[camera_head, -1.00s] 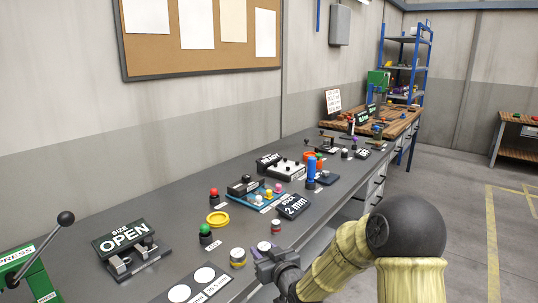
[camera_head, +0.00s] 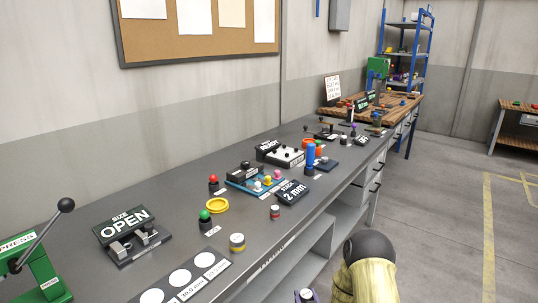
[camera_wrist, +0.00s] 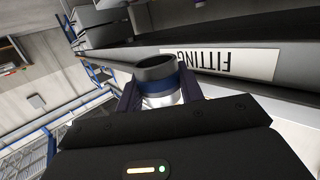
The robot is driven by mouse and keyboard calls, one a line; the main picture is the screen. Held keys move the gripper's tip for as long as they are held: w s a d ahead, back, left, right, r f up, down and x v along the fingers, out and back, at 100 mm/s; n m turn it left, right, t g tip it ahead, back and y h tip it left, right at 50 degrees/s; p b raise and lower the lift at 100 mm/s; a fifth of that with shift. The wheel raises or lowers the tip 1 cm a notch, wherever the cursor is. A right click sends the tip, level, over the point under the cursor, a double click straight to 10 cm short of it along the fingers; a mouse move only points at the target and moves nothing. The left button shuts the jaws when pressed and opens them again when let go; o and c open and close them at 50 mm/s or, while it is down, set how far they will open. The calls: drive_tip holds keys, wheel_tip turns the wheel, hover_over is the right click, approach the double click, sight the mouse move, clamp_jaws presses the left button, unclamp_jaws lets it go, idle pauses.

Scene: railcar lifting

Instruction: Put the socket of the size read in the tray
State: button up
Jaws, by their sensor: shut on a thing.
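My gripper (camera_wrist: 160,92) is shut on a short silver cylindrical socket (camera_wrist: 162,70) with a blue band and a dark open top, seen between the fingers in the wrist view. In the head view my gripper (camera_head: 306,297) shows only partly at the bottom edge, out in front of the bench. A yellow-banded socket (camera_head: 237,243) and a smaller red-banded one (camera_head: 275,213) stand on the bench. A size gauge with a sign reading OPEN (camera_head: 124,228) stands at left.
A strip with white circles (camera_head: 180,277) lies at the front edge. A green press (camera_head: 40,270) stands at left. Green (camera_head: 205,217) and red (camera_head: 214,184) buttons and a 2 mm sign (camera_head: 293,192) stand along the bench (camera_head: 110,280). The floor at right is clear.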

drive_tip(key=s+d+f+m+h, duration=0.1)
drive_tip(key=d+f, duration=0.3)
drive_tip(key=f, duration=0.2)
drive_tip(key=shift+f+h, duration=0.3)
drive_tip(key=shift+r, duration=0.1)
wheel_tip(320, 180, up, 13)
drive_tip(key=p, duration=1.3)
drive_tip(key=shift+r, duration=0.15)
drive_tip(key=shift+w+a, duration=0.1)
drive_tip(key=shift+a, duration=0.05)
drive_tip(key=shift+w, duration=0.1)
